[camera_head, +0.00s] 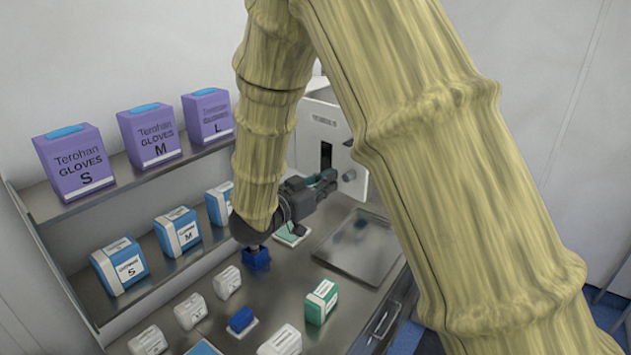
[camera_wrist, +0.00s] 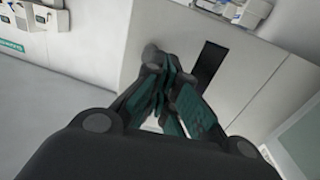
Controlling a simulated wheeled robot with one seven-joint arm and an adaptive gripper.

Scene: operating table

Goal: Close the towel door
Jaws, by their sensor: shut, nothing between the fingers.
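The white towel dispenser (camera_head: 318,118) stands on the counter against the back wall, partly hidden behind my arm. In the wrist view the panel (camera_wrist: 255,75) fills the middle right, with the dark slot (camera_wrist: 209,64) just right of the fingers. My gripper (camera_head: 329,180) is shut and empty, close in front of the panel's lower part. In the wrist view its fingertips (camera_wrist: 166,76) overlap the panel. I cannot tell whether they touch it, nor how far the door stands open.
Purple glove boxes (camera_head: 156,136) and blue-and-white boxes (camera_head: 177,231) stand on shelves at left. Several small packs, including a green one (camera_head: 321,301), lie on the counter. A metal tray (camera_head: 357,246) lies below the dispenser. My arm hides much of the right side.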

